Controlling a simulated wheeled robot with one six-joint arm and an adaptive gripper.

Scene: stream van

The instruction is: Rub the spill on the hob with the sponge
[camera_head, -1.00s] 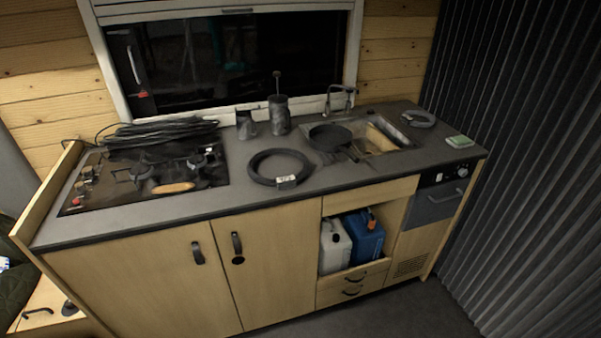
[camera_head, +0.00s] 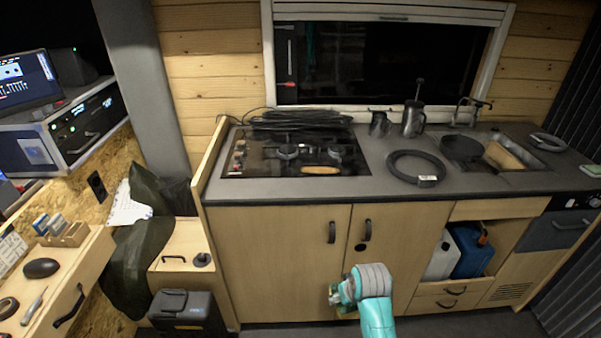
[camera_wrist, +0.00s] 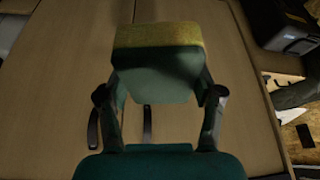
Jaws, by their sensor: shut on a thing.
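The hob (camera_head: 262,160) is a black plate set in the left part of the worktop. A flat tan-orange oval patch (camera_head: 320,169), apparently the spill, lies near its front edge. My gripper (camera_head: 343,294) is low in front of the cupboard doors, below worktop height and well apart from the hob. In the wrist view my gripper (camera_wrist: 160,88) is shut on the sponge (camera_wrist: 158,45), a block with a yellow layer and a dark green layer, held between the two fingers. In the head view the sponge is small and partly hidden by the gripper.
Burners (camera_head: 288,151) stand behind the patch, with a black cable coil (camera_head: 295,119) at the back. A ring of hose (camera_head: 415,168) and a pan (camera_head: 461,149) lie to the right. A green block (camera_head: 592,170) is at the far right. A black case (camera_head: 188,314) stands on the floor.

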